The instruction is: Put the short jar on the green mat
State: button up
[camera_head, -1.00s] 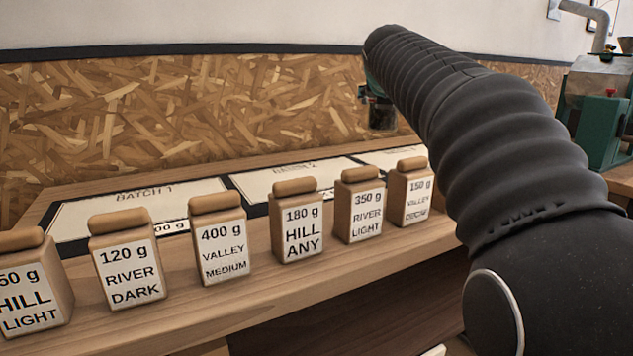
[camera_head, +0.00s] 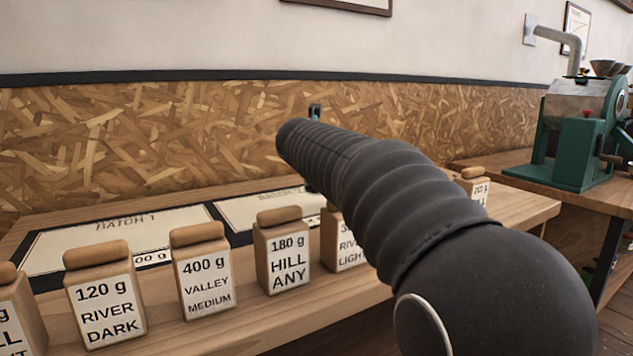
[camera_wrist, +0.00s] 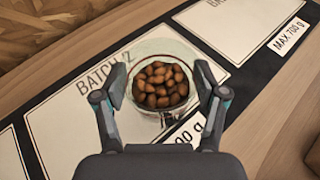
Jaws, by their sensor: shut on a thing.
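In the wrist view my gripper (camera_wrist: 160,88) is shut on a round glass jar (camera_wrist: 137,55) with brown beans in it, seen from above. One finger is on each side of the jar. The jar is over the "BATCH 2" card (camera_wrist: 62,124); I cannot tell its height above it. In the head view my arm hides the jar and most of my gripper. I see no green mat in either view.
Several labelled brown bags stand in a row along the bench front, such as "180 g HILL ANY" (camera_head: 283,253) and "400 g VALLEY MEDIUM" (camera_head: 203,272). The "BATCH 1" card (camera_head: 100,243) lies bare behind them. A green machine (camera_head: 580,125) stands at right.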

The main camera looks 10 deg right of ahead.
jog(key=shift+a+f, duration=0.15)
jog(key=shift+f, duration=1.9)
jog(key=shift+f, duration=0.2)
jog(key=o, duration=1.5)
jog(key=shift+c, duration=0.2)
